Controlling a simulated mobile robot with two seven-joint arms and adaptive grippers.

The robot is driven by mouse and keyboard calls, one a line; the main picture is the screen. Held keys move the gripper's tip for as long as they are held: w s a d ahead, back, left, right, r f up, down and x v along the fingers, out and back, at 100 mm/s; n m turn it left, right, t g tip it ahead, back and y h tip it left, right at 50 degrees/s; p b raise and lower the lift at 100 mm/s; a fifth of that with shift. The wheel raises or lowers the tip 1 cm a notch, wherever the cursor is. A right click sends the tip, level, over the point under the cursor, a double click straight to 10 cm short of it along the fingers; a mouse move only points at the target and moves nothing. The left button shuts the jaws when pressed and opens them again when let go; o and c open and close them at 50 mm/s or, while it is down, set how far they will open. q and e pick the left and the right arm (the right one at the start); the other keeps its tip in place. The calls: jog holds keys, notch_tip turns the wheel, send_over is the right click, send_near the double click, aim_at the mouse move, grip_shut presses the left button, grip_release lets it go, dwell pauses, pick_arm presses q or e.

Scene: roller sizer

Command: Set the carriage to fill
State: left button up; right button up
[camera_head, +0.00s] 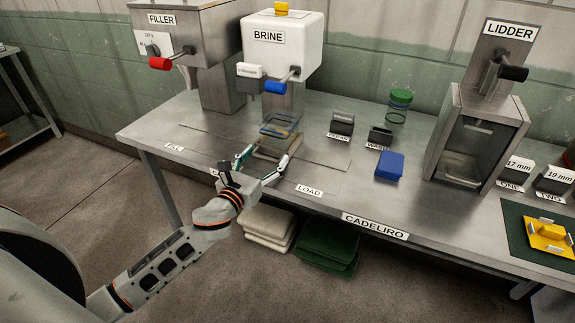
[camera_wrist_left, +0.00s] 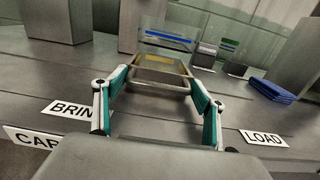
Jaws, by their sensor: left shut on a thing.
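The carriage (camera_head: 268,153) is a low metal plate with a front bar, on the bench below the brine machine (camera_head: 282,45). A clear, open jar (camera_head: 281,124) stands on it. My left gripper (camera_head: 272,150) reaches in from the front, its two fingers shut on the carriage's sides at the front bar; the wrist view shows the bar (camera_wrist_left: 160,88) between the fingers (camera_wrist_left: 160,80). The FILL label (camera_head: 174,146) is left of the carriage. The LOAD label (camera_head: 310,190) is at its right front. The BRINE label (camera_wrist_left: 75,110) is left of the gripper in the wrist view. My right gripper is out of view.
The filler (camera_head: 180,40) with a red-handled lever (camera_head: 160,63) stands at the back left. The brine machine has a blue-handled lever (camera_head: 275,87). Bench toward FILL looks clear.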

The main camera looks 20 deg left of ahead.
aim_at(183, 139)
pick_arm(q)
jog(key=a, duration=0.4)
jog(key=a+b, duration=0.1)
jog(key=a, duration=0.7)
jog(key=shift+w+a, duration=0.2)
jog(key=shift+w, duration=0.05)
jog(key=a+b, duration=0.1)
jog(key=a, duration=0.3)
jog(key=a+b, duration=0.2)
jog(key=a, duration=0.2)
jog(key=a+b, duration=0.2)
jog(key=a, duration=0.3)
jog(key=shift+w+f, duration=0.2)
jog(key=shift+f, duration=0.15)
jog(key=a+b, duration=0.1)
jog(key=a, duration=0.1)
jog(key=a+b, duration=0.1)
jog(key=a, duration=0.1)
jog(key=shift+w+a+r+b, duration=0.1)
jog(key=shift+a+r+b, duration=0.1)
jog(key=shift+a+b, duration=0.2)
jog(key=shift+a+r, duration=0.15)
jog(key=shift+a, duration=0.25)
jog(key=shift+r, duration=0.15)
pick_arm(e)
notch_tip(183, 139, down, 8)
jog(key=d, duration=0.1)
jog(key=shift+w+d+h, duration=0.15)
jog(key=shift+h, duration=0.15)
